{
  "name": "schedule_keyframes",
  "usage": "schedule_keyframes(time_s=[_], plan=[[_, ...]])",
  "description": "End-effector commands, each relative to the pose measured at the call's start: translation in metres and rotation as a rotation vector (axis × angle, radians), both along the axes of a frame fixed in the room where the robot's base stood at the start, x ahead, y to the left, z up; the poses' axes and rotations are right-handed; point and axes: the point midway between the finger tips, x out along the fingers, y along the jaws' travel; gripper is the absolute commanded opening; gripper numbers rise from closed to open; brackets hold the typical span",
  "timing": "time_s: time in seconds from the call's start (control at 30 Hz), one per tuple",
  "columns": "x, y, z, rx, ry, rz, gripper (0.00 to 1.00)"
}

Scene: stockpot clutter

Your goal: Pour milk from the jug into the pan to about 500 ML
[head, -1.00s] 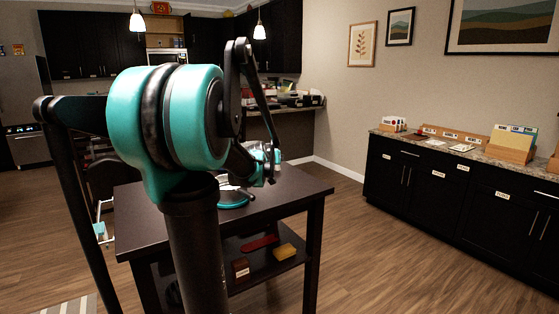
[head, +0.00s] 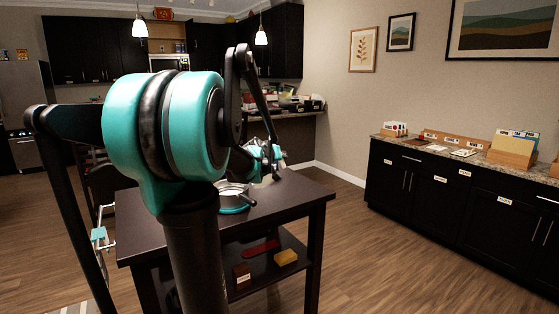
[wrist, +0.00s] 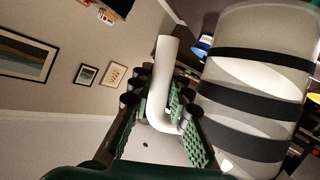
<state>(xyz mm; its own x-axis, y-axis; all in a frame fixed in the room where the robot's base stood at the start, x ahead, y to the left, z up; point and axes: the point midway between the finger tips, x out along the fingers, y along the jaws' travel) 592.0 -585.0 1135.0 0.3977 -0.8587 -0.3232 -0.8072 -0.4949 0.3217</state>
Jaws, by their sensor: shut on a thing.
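My gripper (wrist: 160,92) is shut on the white handle of the jug (wrist: 255,95), beside the jug's body. The jug is see-through with dark bands, and white milk shows inside. In the head view my gripper (head: 266,158) is above the dark table, beyond and slightly right of the pan. The pan (head: 233,190) is light-coloured, with a teal base, and stands near the table's middle; my arm partly hides it. The jug is too small and covered to make out in the head view. I cannot tell the milk level in the pan.
The dark table (head: 290,196) has clear top to the right of the pan. Its lower shelf holds a yellow block (head: 286,257), a red item (head: 261,248) and a brown box (head: 241,273). A cluttered counter (head: 285,112) stands behind. Black cabinets (head: 450,190) line the right wall.

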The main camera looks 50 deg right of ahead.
Motion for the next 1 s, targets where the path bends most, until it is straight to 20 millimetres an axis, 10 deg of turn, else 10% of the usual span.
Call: schedule_keyframes(time_s=[1.0], plan=[[0.007, 0.004, 0.029, -0.161, 0.259, 0.002, 0.00]])
